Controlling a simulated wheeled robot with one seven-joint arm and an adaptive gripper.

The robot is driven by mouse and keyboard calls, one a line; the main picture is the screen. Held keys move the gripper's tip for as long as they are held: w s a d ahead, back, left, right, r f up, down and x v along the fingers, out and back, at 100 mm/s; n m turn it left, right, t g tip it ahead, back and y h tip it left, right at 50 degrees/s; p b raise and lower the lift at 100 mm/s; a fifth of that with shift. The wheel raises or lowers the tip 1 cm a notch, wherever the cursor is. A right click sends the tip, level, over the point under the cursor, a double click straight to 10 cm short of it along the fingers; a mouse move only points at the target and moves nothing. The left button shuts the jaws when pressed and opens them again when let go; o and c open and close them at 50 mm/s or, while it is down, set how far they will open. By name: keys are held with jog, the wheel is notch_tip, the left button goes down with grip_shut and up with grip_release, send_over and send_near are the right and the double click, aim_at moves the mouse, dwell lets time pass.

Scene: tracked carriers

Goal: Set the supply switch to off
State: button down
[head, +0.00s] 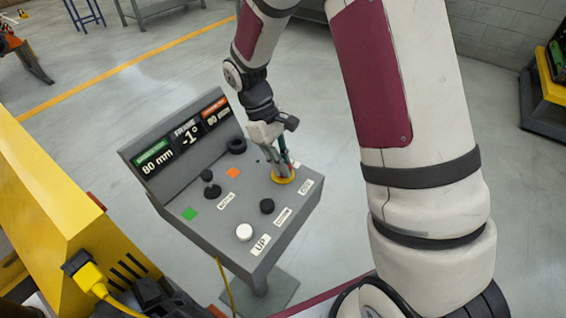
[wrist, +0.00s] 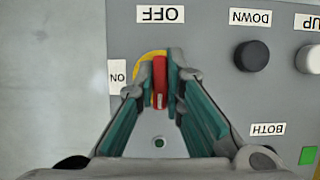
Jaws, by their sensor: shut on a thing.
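The supply switch has a red handle (wrist: 159,88) on a yellow round plate (wrist: 147,57). The plate also shows in the head view (head: 286,180) at the right end of the grey control panel. In the wrist view the OFF label (wrist: 160,14) is above the switch and the ON label (wrist: 117,77) is to its left. The handle lies nearly upright in that view, in line with the OFF label. My gripper (wrist: 160,84) is shut on the handle, one finger on each side. My gripper (head: 283,172) hides most of the handle in the head view.
The panel (head: 255,205) carries a black DOWN button (wrist: 252,56), a white UP button (head: 244,232), a black knob (head: 212,190) and green and orange squares. A display (head: 187,132) stands along its back. A yellow machine (head: 50,190) is at the left.

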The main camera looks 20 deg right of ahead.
jog(key=shift+w+r, duration=0.1)
jog(key=c, duration=1.7)
grip_release()
jog(key=v, duration=1.2)
jog(key=shift+d, duration=0.1)
jog(key=shift+r, duration=0.1)
